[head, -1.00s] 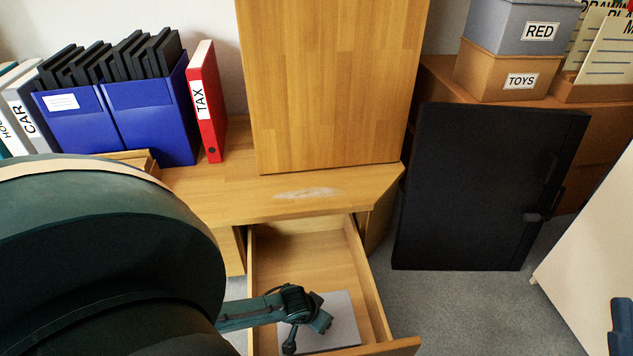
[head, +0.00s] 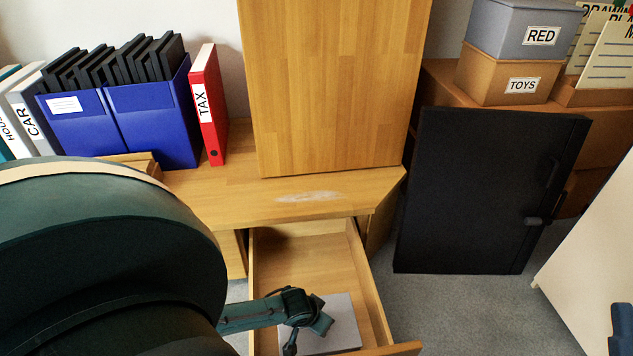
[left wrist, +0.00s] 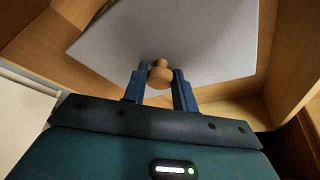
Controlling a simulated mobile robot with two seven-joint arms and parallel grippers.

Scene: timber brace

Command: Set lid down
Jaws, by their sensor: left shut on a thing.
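The lid (head: 342,322) is a flat pale grey panel with a round wooden knob (left wrist: 160,73). In the head view it is inside the open wooden drawer (head: 375,290), low in the picture. My left gripper (left wrist: 159,78) is shut on the knob, with one blue finger on each side of it. In the head view my left gripper (head: 300,312) is over the lid's left part and hides some of it. I cannot tell whether the lid's underside touches the drawer floor.
The wooden desk (head: 230,205) stands behind the drawer, with a tall wooden panel (head: 335,90) and a red TAX binder (head: 208,105) on it. A black panel (head: 485,190) leans on the right. Grey carpet (head: 450,310) is clear right of the drawer.

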